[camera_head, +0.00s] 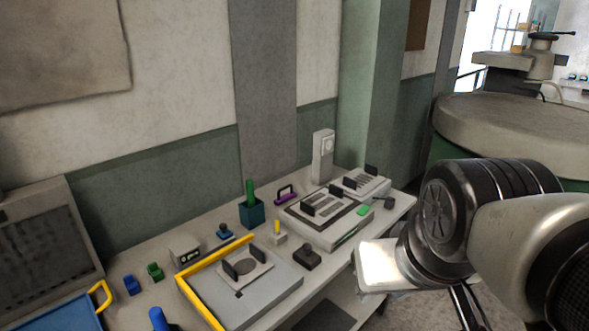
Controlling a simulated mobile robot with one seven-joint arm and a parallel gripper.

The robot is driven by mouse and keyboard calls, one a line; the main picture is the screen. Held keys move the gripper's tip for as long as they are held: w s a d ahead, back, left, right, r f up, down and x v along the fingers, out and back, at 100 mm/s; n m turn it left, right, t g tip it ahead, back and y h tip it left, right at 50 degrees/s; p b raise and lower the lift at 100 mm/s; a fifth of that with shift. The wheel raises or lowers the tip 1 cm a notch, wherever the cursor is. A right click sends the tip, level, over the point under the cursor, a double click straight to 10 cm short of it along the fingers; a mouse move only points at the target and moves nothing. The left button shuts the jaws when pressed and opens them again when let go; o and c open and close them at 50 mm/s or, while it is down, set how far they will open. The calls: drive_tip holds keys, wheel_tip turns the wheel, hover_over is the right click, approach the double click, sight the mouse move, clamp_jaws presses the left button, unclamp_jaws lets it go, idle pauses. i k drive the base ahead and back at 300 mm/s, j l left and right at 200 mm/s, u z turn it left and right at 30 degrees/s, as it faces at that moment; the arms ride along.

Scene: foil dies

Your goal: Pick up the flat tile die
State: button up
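Several pieces on the bench could be the flat tile die, and I cannot tell which is meant. My arm comes in from the right, beyond the bench's front edge. The pale, brightly lit end of my gripper (382,266) is beside that edge, apart from these pieces.
A yellow frame edge (203,301) borders the grey block. A teal cup (252,213) holds a green stick. Small blue (131,285) and green (155,271) pieces and a dark knobbed block (307,257) stand nearby. A wall runs behind the bench (400,208).

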sight(323, 205)
drive_tip(key=i+l+u, duration=0.3)
drive_tip(key=l, duration=0.25)
drive_tip(key=i+l+u, duration=0.15)
drive_tip(key=i+l, duration=0.15)
drive_tip(key=i+l+u, duration=0.15)
drive_tip(key=l, duration=0.2)
drive_tip(key=i+l+u, duration=0.15)
drive_tip(key=l, duration=0.15)
drive_tip(key=i+l+u, duration=0.15)
drive_tip(key=l, duration=0.2)
drive_tip(key=l+u, duration=0.15)
drive_tip(key=l, duration=0.25)
drive_tip(key=i, duration=0.05)
